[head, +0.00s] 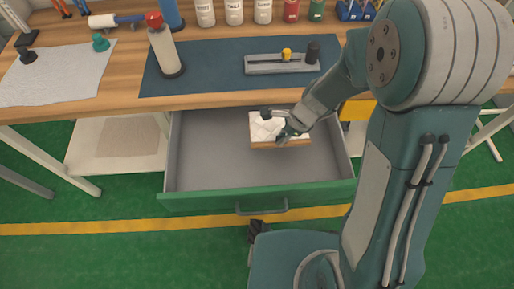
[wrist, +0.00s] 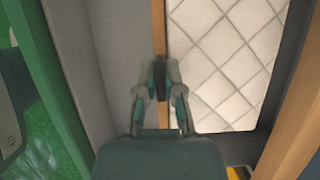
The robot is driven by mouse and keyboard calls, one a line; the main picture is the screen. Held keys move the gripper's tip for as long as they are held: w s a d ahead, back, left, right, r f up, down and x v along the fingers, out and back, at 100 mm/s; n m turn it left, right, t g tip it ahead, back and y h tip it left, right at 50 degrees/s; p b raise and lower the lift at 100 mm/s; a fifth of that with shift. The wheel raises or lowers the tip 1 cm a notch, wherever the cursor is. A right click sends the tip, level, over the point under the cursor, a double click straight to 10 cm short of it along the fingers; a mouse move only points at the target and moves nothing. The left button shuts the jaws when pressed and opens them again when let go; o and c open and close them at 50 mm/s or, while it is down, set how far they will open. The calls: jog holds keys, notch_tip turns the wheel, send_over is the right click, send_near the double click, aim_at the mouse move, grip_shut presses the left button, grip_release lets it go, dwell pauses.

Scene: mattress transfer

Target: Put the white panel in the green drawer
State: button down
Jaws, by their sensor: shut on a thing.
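The white panel (head: 262,130) is a quilted white pad with a wooden edge. It is over the back right part of the open green drawer (head: 210,200), inside its outline; I cannot tell whether it rests on the drawer floor. My gripper (head: 284,132) is shut on the panel's edge. In the wrist view the fingers (wrist: 160,78) pinch the wooden edge of the panel (wrist: 228,50), and the green drawer front (wrist: 50,85) is at left. The fingers hide part of the edge.
The wooden workbench (head: 120,100) above the drawer holds a blue mat (head: 205,62), a bottle with a red cap (head: 165,50), a grey tool block (head: 280,64) and several jars. The grey drawer floor (head: 215,160) is otherwise clear. A yellow stripe (head: 80,229) crosses the green floor.

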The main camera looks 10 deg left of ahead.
jog(key=a+f, duration=0.6)
jog(key=shift+a+f, duration=0.1)
jog(key=shift+a, duration=0.15)
jog(key=shift+a+f, duration=0.15)
jog(key=shift+f, duration=0.8)
jog(key=shift+a+f, duration=0.15)
jog(key=shift+f, duration=0.8)
jog(key=c, duration=0.8)
grip_release()
jog(key=shift+o, duration=0.2)
jog(key=v, duration=1.2)
jog(key=shift+a+r, duration=0.1)
